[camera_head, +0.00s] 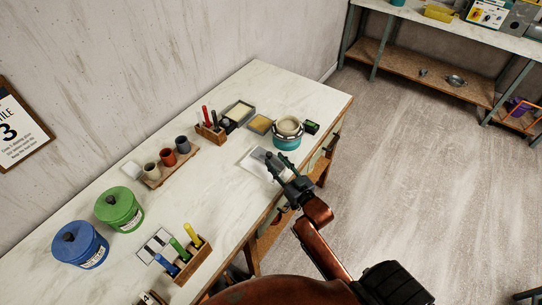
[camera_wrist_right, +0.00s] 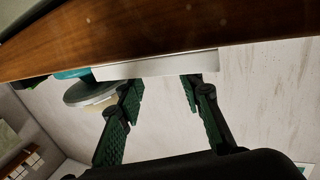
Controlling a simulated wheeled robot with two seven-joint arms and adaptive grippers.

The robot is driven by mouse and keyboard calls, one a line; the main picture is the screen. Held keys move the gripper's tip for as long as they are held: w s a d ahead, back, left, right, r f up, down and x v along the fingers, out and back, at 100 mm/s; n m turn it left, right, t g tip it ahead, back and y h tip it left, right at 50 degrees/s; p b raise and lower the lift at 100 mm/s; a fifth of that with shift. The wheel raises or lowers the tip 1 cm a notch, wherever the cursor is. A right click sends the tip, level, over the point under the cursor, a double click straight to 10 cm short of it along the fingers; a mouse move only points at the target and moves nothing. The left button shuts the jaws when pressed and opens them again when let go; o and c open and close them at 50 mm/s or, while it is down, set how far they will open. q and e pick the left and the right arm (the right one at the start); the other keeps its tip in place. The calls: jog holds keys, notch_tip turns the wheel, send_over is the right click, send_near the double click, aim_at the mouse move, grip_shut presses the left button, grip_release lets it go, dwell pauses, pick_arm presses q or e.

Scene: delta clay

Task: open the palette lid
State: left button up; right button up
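A flat pale grey-white palette (camera_head: 257,163) lies near the front edge of the white worktop, in front of the teal pot. Its pale side (camera_wrist_right: 155,65) shows in the right wrist view beyond my fingertips. Whether its lid is raised cannot be made out; it looks flat. My right gripper (camera_head: 277,162) is at the palette's right side in the head view, partly covering it. In the right wrist view the fingers of my right gripper (camera_wrist_right: 162,84) are apart with nothing between them. Contact with the palette cannot be told. My left gripper is not in view.
The teal pot (camera_head: 287,142) with a cream top stands just behind the palette. A brush holder (camera_head: 211,134), cup rack (camera_head: 171,165), green bucket (camera_head: 119,208), blue bucket (camera_head: 80,244) and tool block (camera_head: 190,262) occupy the worktop (camera_head: 225,190). Open floor lies to the right.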

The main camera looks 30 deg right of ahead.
aim_at(271, 156)
jog(key=w, duration=0.2)
jog(key=shift+w+a, duration=0.1)
jog(key=shift+w, duration=0.65)
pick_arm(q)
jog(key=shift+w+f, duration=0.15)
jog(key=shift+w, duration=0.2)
pick_arm(e)
grip_shut()
